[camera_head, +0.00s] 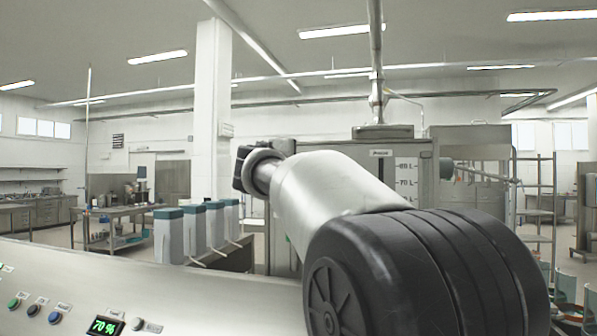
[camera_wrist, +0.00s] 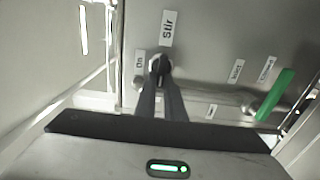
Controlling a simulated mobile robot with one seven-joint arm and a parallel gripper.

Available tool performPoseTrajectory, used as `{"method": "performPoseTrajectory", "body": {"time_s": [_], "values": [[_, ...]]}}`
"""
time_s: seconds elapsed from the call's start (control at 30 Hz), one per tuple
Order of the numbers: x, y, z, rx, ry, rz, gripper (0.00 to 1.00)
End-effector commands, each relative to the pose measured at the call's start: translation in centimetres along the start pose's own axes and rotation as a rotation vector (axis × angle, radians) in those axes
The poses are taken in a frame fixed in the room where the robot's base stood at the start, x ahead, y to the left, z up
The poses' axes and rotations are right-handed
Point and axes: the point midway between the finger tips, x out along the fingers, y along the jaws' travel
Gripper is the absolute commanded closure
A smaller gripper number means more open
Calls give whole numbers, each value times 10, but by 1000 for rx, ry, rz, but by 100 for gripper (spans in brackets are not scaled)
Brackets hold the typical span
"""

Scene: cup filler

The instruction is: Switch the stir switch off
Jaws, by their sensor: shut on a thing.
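Which way the switch is set cannot be told. In the head view my arm hides the gripper and the switch.
In the wrist view a green-handled lever (camera_wrist: 274,94) stands right of the fingers. The head view shows a sloped control panel (camera_head: 200,300) with buttons and a green "70 %" display (camera_head: 103,325).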

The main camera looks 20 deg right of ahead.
Motion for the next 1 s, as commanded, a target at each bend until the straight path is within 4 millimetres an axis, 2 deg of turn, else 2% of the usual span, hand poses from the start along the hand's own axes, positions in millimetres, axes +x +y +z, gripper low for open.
{"method": "performPoseTrajectory", "body": {"time_s": [0.43, 0.47, 0.57, 0.87, 1.0], "values": [[0, -1, -1, -12, 1, -1, 100], [0, -1, -1, -12, 1, -1, 87], [0, -1, 0, -12, 1, -1, 72], [-1, -1, 0, -10, 1, 0, 72], [-12, -1, 0, -9, 1, 0, 72]]}}
